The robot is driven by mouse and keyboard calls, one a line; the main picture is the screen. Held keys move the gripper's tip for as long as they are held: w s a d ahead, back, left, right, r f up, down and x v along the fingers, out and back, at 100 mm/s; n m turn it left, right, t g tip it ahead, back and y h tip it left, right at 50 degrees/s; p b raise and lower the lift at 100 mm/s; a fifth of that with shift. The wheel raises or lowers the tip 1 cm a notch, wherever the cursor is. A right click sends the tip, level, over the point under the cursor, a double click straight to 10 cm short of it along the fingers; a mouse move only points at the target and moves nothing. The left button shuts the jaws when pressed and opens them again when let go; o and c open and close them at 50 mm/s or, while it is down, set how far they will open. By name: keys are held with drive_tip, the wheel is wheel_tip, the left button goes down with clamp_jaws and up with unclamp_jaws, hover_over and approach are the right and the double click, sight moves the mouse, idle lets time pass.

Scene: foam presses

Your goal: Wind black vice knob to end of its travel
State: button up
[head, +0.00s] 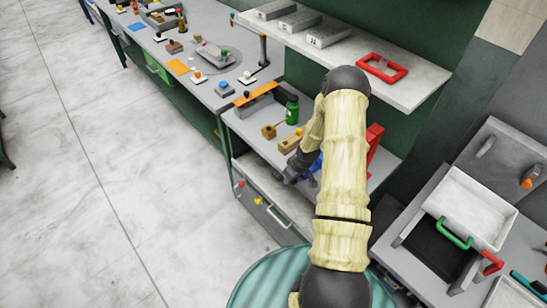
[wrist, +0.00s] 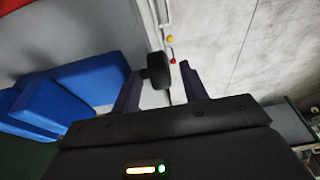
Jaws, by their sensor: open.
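The blue vice (wrist: 85,82) fills the left of the wrist view. In the head view a small blue part of it (head: 316,166) shows beside my arm, which hides the rest. The black vice knob (wrist: 157,70) stands out from the vice's right side in the wrist view. My gripper (wrist: 160,76) is open, with one finger on each side of the knob. Whether either finger touches the knob I cannot tell. In the head view my gripper (head: 297,172) is at the bench's front edge, and the knob cannot be made out there.
A green bottle (head: 292,110) and wooden blocks (head: 290,141) stand on the bench left of my arm. A red upright object (head: 374,143) is behind my arm. A shelf (head: 405,92) is above, and a white tray (head: 470,207) is at the right. The floor at left is clear.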

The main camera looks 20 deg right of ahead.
drive_tip(key=shift+w+a+r+g+h+p, duration=0.1)
drive_tip(key=shift+w+g+h+p, duration=0.1)
drive_tip(key=shift+g+p, duration=0.35)
drive_tip(key=shift+w+g+h+p, duration=0.1)
drive_tip(key=shift+g+h+p, duration=0.1)
drive_tip(key=shift+g+p, duration=0.35)
drive_tip(key=shift+w+r+g, duration=0.1)
drive_tip(key=shift+g, duration=0.2)
wheel_tip(320, 180, up, 17)
drive_tip(key=b, duration=0.5)
drive_tip(key=s+a+r+m+t+b, duration=0.1)
drive_tip(key=s+a+r+m+b, duration=0.1)
drive_tip(key=s+a+r, duration=0.6)
drive_tip(key=s+a, duration=0.2)
drive_tip(key=a, duration=0.1)
drive_tip(key=shift+s+a+t+h, duration=0.3)
drive_tip(key=shift+s, duration=0.1)
